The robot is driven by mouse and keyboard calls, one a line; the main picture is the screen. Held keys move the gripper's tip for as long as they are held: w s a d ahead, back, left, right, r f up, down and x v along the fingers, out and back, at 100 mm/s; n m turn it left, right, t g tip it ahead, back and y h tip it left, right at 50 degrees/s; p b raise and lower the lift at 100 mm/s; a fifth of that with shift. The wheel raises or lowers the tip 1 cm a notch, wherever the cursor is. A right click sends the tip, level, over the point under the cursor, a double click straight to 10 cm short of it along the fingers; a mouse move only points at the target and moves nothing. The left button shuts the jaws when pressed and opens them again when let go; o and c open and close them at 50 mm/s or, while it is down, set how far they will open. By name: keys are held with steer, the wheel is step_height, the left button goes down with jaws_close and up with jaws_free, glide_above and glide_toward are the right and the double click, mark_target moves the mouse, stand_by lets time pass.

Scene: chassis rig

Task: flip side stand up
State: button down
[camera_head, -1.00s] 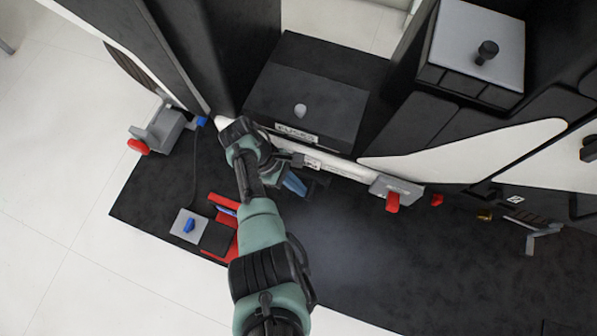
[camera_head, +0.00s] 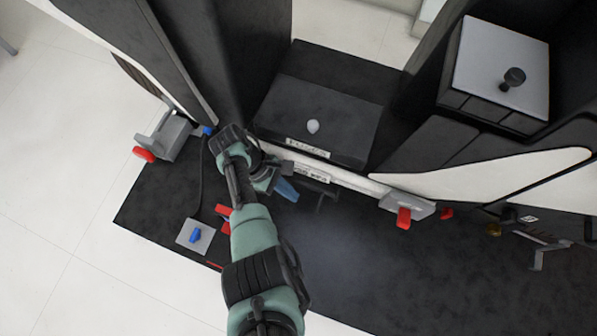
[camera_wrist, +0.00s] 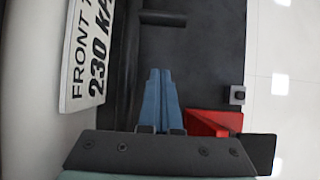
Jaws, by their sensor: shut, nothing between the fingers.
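A dark bar (camera_head: 325,194), which looks like the side stand, sticks out from under the lower white rail of the chassis in the head view. In the wrist view, dark bar sections (camera_wrist: 165,18) show at the top and upper left. My gripper (camera_head: 289,194) is beside the bar, on its left in the head view. Its blue fingers (camera_wrist: 160,76) are together with nothing between them. In the wrist view the fingertips sit below the upper bar with a visible gap. The stand's pivot is hidden, and I cannot tell its exact angle.
The chassis (camera_head: 320,110) and its label plate (camera_head: 312,175) stand close to my gripper. A grey block with a red knob (camera_head: 404,217) is to the right. A red part (camera_wrist: 215,122) and a grey plate with a blue knob (camera_head: 195,236) lie on the black mat (camera_head: 350,250).

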steer(key=s+p+v, duration=0.1)
steer(key=v, duration=0.5)
steer(key=shift+w+a+r, duration=0.2)
steer(key=shift+w+a, duration=0.1)
steer(key=shift+w, duration=0.1)
